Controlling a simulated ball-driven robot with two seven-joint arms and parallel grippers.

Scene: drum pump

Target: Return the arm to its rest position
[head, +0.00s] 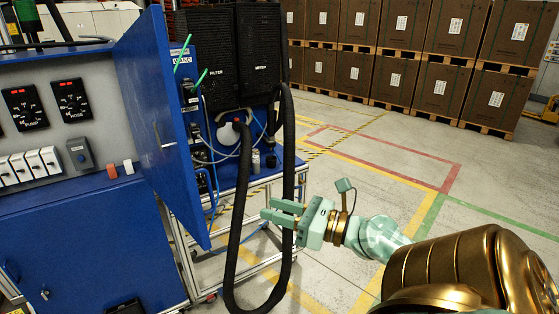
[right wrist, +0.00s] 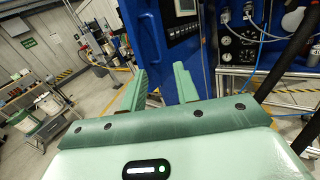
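My right gripper (head: 265,209) is pale green, with its arm coming in from the lower right in the head view. It points left, and its fingers overlap the hanging black hose in the picture; I cannot tell whether they touch it. In the right wrist view, the two fingers (right wrist: 160,90) stand apart with nothing between them, so the gripper is open and empty. The blue cabinet door (head: 160,120) stands open to the left of the gripper. The black hose (head: 237,225) hangs in a long loop from the pump cart. My left gripper is not in view.
The blue cabinet (head: 75,240) with switches and dials fills the left. A wheeled metal-framed cart (head: 190,255) carries black units marked FILTER (head: 205,65) and METER (head: 257,55). Stacked brown crates (head: 420,85) line the back. The marked floor (head: 390,160) between is clear.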

